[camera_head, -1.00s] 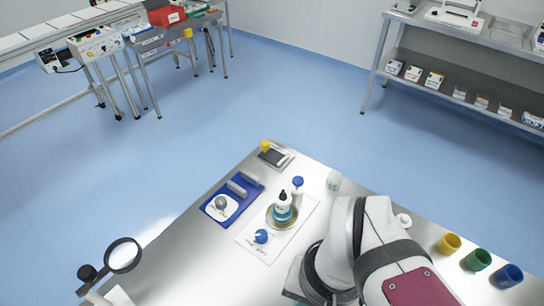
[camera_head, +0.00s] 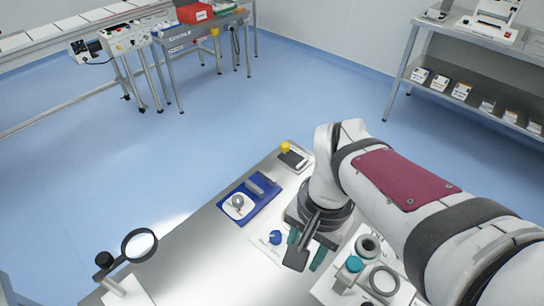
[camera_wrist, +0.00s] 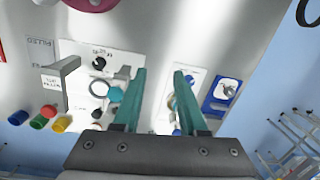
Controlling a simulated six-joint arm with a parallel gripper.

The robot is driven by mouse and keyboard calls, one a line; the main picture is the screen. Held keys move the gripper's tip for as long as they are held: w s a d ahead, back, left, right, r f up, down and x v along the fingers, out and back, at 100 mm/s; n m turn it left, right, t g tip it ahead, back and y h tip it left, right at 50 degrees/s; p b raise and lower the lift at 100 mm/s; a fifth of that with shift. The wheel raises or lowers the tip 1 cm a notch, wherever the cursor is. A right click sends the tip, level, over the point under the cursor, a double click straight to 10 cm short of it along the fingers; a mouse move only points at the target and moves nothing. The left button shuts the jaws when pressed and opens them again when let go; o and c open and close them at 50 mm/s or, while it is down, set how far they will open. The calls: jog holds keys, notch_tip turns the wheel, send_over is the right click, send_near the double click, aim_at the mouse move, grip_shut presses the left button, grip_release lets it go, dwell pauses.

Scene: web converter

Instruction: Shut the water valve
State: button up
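I cannot tell which knob is the water valve. A blue knob (camera_head: 275,237) sits on a white lettered plate (camera_head: 262,246), left of my gripper. A teal knob (camera_head: 354,263) sits on another white panel (camera_head: 330,287) to the right, beside a ring-shaped part (camera_head: 384,280). My gripper (camera_head: 305,248) points down over the bench between them, its two teal fingers apart. In the wrist view my gripper (camera_wrist: 159,74) is open, with nothing held between the fingertips. There the teal knob (camera_wrist: 115,95) is close beside the left finger, and the lettered plate's parts are partly hidden by the right finger.
A blue tray (camera_head: 262,205) with a grey knob (camera_head: 238,201) lies left of my arm. A magnifier (camera_head: 139,245) stands at the bench's left. Red, green and yellow cups (camera_wrist: 60,124) show in the wrist view. The bench between tray and magnifier is clear.

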aim_at(276, 235)
jog(key=o, duration=0.4)
jog(key=w+a+f+m, duration=0.1)
jog(key=w, duration=0.3)
jog(key=w+a+f, duration=0.1)
jog(key=w+f, duration=0.1)
jog(key=w, duration=0.3)
jog(key=w+a+f+m+h, duration=0.1)
jog(key=w+f, duration=0.1)
jog(key=w, duration=0.3)
jog(key=shift+w+a+f+m, duration=0.1)
jog(key=shift+w+a+m, duration=0.15)
jog(key=shift+a+m, duration=0.05)
notch_tip(276, 235, down, 16)
jog(key=shift+r, duration=0.25)
grip_shut()
